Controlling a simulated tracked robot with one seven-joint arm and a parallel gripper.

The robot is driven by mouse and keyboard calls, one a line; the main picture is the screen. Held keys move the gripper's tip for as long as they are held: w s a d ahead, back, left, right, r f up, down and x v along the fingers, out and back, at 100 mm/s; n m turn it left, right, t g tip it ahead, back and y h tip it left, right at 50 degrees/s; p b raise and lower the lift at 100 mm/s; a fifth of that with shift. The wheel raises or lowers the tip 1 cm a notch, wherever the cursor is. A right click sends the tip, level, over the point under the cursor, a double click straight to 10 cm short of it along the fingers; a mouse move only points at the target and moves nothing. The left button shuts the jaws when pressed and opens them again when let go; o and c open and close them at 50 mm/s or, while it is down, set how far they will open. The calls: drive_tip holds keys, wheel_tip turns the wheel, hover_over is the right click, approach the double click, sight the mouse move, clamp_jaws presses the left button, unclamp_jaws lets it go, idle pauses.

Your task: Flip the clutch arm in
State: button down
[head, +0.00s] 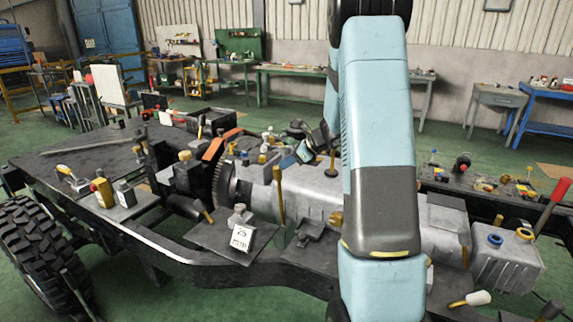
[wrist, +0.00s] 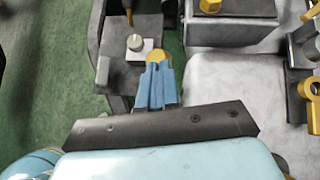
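I cannot tell for certain which part is the clutch arm. A yellow round-ended piece (wrist: 155,55) shows right at the tips of my gripper in the wrist view. My gripper (wrist: 157,66) has blue fingers that are close together, pointing away from the camera. I cannot tell whether the yellow end is between the fingertips or just beyond them. In the head view my gripper (head: 304,152) is small, above the grey housing (head: 310,190) and left of my arm, and its contact is unclear. An orange lever (head: 220,144) stands left of it.
A white-topped knob (wrist: 135,42) sits on a dark plate just beyond the fingertips. A yellow ring-ended lever (wrist: 310,90) is at the right. In the head view, a yellow post (head: 279,195) rises beside the housing. Loose tools lie on the dark deck (head: 85,150) at left.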

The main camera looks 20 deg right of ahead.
drive_tip(key=w+r+v, duration=0.1)
drive_tip(key=v, duration=0.8)
drive_tip(key=shift+s+r, duration=0.2)
drive_tip(key=shift+r, duration=0.1)
drive_tip(key=shift+a, duration=0.2)
drive_tip(key=s+a+r+n+g+h, duration=0.1)
drive_tip(key=s+a+r+n, duration=0.45)
drive_tip(key=s, duration=0.25)
drive_tip(key=s+a+r+n+g+h, duration=0.1)
drive_tip(key=s+a+r+n, duration=0.3)
drive_tip(key=s+a+n, duration=0.25)
drive_tip(key=s+a+r+n+h, duration=0.1)
drive_tip(key=s+n+h, duration=0.1)
drive_tip(key=s+n, duration=0.4)
drive_tip(key=s+a+n+t+h, duration=0.1)
drive_tip(key=s+n, duration=0.6)
drive_tip(key=s, duration=0.7)
drive_tip(key=a+h, duration=0.1)
drive_tip(key=h, duration=0.1)
drive_tip(key=shift+s+a+r+h, duration=0.3)
drive_tip(key=shift+s+r, duration=0.05)
